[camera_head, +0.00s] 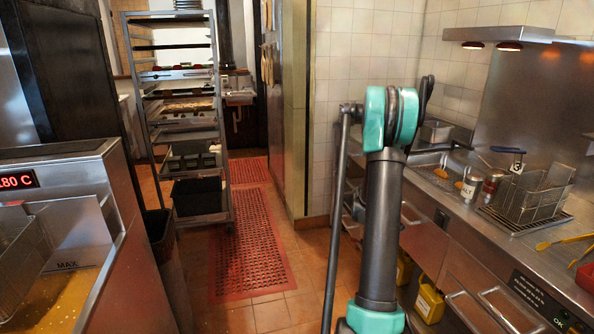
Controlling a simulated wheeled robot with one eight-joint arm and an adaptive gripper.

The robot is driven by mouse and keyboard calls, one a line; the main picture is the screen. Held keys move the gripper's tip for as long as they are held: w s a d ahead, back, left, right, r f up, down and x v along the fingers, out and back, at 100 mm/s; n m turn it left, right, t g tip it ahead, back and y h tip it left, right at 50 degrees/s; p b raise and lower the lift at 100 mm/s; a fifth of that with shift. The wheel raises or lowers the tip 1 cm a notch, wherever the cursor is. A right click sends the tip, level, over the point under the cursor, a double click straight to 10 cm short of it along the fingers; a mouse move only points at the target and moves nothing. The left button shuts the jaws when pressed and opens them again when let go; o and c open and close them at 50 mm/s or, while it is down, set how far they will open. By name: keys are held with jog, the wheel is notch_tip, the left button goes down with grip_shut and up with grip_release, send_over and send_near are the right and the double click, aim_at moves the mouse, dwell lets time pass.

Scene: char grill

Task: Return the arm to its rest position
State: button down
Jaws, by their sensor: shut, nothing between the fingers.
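My arm rises in the right middle of the camera view, with a dark grey link and teal joints. Its upper teal joint is in front of the tiled wall, left of the counter. A dark part that looks like my gripper (426,92) shows just right of that joint, pointing up. It is partly hidden by the joint. It is shut with nothing in it, and is clear of the things on the counter.
The steel counter (450,240) on the right holds a wire basket (533,194) and shakers (471,187), under a heat-lamp hood (498,35). A fryer (75,230) stands left, a tray rack (187,120) behind it. A red mat (250,245) lies on the open floor between.

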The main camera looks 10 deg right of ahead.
jog(key=s+a+r+m+t+y, duration=0.1)
jog(key=s+a+r+m+y, duration=0.3)
jog(key=a, duration=0.7)
jog(key=s+a+r+m+t, duration=0.15)
jog(key=s+a+m, duration=0.35)
jog(key=a, duration=0.5)
jog(key=s+a+f+m+y, duration=0.1)
jog(key=s+a+m+y, duration=0.4)
jog(key=s+a+m, duration=0.4)
jog(key=s+a+t, duration=0.1)
jog(key=s+a, duration=0.6)
jog(key=a, duration=0.1)
jog(key=shift+f+m, duration=0.15)
jog(key=shift+m, duration=0.25)
